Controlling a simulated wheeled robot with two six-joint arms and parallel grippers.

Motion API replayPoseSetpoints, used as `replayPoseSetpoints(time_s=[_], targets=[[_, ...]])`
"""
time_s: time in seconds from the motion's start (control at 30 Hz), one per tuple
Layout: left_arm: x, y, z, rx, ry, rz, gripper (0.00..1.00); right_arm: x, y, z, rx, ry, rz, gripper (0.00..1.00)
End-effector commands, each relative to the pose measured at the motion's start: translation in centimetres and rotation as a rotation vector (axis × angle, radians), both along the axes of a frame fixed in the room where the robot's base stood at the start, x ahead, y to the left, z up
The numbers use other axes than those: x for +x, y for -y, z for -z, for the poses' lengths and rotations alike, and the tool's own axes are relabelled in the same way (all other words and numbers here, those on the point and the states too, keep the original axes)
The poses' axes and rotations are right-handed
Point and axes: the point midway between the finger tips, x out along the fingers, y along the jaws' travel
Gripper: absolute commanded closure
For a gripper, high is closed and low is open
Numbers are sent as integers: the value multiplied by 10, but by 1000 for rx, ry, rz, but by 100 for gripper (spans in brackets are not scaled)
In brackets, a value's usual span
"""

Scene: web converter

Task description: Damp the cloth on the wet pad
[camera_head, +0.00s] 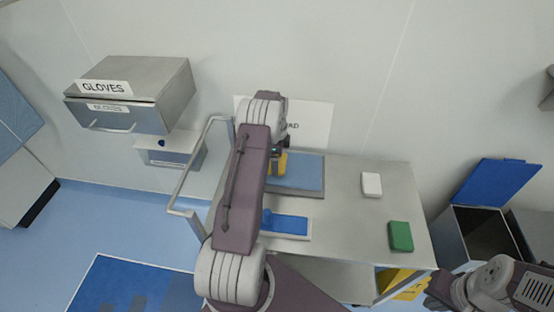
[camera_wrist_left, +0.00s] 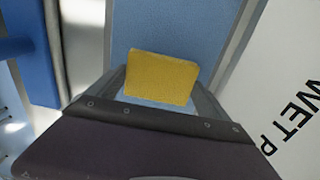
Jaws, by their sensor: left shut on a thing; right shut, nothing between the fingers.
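A yellow cloth (camera_head: 282,167) is held by my left gripper (camera_head: 279,152) at the back of the steel cart. In the left wrist view the cloth (camera_wrist_left: 162,78) is pinched between the fingers, in front of the blue surface of the wet pad (camera_wrist_left: 185,25). In the head view the wet pad (camera_head: 306,178) is a light blue rectangle, partly hidden behind my left arm. The cloth overlaps the pad's left side; I cannot tell whether they touch. My right gripper (camera_head: 440,291) is low at the right, away from the cart top, shut and empty.
The cart top (camera_head: 345,225) also holds a blue-topped tray (camera_head: 290,225), a white block (camera_head: 371,185) and a green block (camera_head: 400,236). A rail (camera_head: 190,180) rises at its left. A blue-lidded bin (camera_head: 465,240) stands right. A glove drawer (camera_head: 120,115) hangs on the left wall.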

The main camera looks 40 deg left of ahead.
Motion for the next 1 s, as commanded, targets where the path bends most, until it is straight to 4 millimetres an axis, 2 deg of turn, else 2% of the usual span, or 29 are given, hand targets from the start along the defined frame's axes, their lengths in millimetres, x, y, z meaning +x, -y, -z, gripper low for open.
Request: replayPoseSetpoints(time_s=[1.0], targets=[[0, 0, 10, 0, 0, 0, 42, 0, 0, 6, 0, 0, 0, 100]])
